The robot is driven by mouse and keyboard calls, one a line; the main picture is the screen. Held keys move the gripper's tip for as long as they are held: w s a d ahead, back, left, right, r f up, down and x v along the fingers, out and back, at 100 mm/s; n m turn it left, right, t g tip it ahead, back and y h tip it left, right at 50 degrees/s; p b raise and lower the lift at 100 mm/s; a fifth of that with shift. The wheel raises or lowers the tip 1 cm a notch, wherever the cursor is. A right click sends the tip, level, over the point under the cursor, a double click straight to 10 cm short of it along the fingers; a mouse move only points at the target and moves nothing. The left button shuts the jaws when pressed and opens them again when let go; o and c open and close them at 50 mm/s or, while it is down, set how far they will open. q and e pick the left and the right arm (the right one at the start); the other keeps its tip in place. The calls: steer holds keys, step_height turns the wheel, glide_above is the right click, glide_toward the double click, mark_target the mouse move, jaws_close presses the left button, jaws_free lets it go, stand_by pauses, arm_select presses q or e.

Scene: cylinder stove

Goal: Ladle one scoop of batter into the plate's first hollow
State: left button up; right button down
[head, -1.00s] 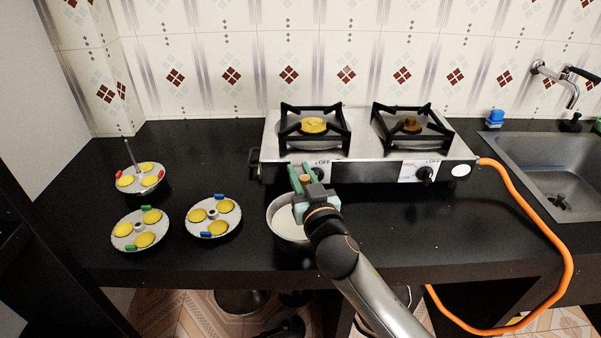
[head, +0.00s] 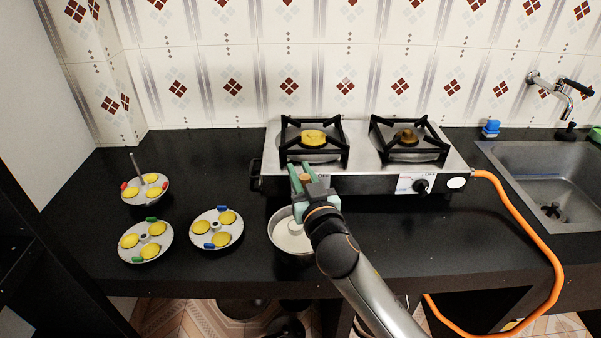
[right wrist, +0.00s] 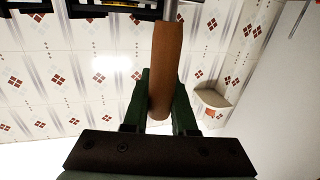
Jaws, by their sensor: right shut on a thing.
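My right gripper (head: 305,180) is shut on a brown wooden handle, taken to be the ladle's, which stands out between its green fingers in the right wrist view (right wrist: 167,70). The gripper is above a pot of white batter (head: 283,240). A small round pale shape, perhaps the ladle's bowl, shows in the batter; my arm hides the pot's right side. Three round plates stand at left: one with red tabs and an upright rod (head: 133,196), one with green tabs (head: 128,254), one with blue tabs (head: 202,226). Each has yellow rounds in its hollows. My left gripper is out of view.
A two-burner stove (head: 360,170) stands behind the pot. An orange hose (head: 535,240) runs from its right side down over the counter's front edge. A sink (head: 510,180) is at right. The counter (head: 110,185) is clear around the plates.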

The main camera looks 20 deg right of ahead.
step_height(320, 180, up, 4)
steer(key=p, duration=0.3)
steer(key=shift+r, duration=0.1)
stand_by(0.7)
